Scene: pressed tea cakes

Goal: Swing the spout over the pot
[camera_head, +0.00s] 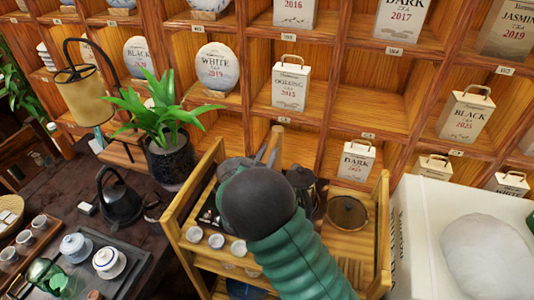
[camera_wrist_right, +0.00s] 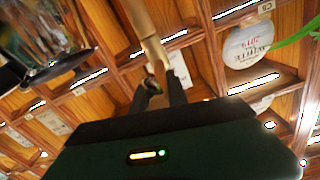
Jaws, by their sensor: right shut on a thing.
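My right gripper (camera_head: 268,155) reaches over the wooden tea cart (camera_head: 175,228), its green and black arm covering much of the cart. It is shut on a light wooden bar (camera_head: 277,136). In the right wrist view the bar (camera_wrist_right: 145,30) runs from the top edge down to between the dark fingertips (camera_wrist_right: 160,85). I cannot tell whether this bar belongs to the spout. A dark pot (camera_head: 302,178) stands on the cart just right of the gripper, partly hidden by the arm. A shiny dark glass vessel (camera_wrist_right: 45,30) shows at the upper left of the wrist view. My left gripper is not in view.
A round brown disc (camera_head: 347,212) lies on the cart's right side. Small white cups (camera_head: 216,240) line its front left. A potted plant (camera_head: 168,150) and a black kettle (camera_head: 118,200) stand left. Shelves (camera_head: 330,95) rise behind; a white box (camera_head: 410,205) stands right.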

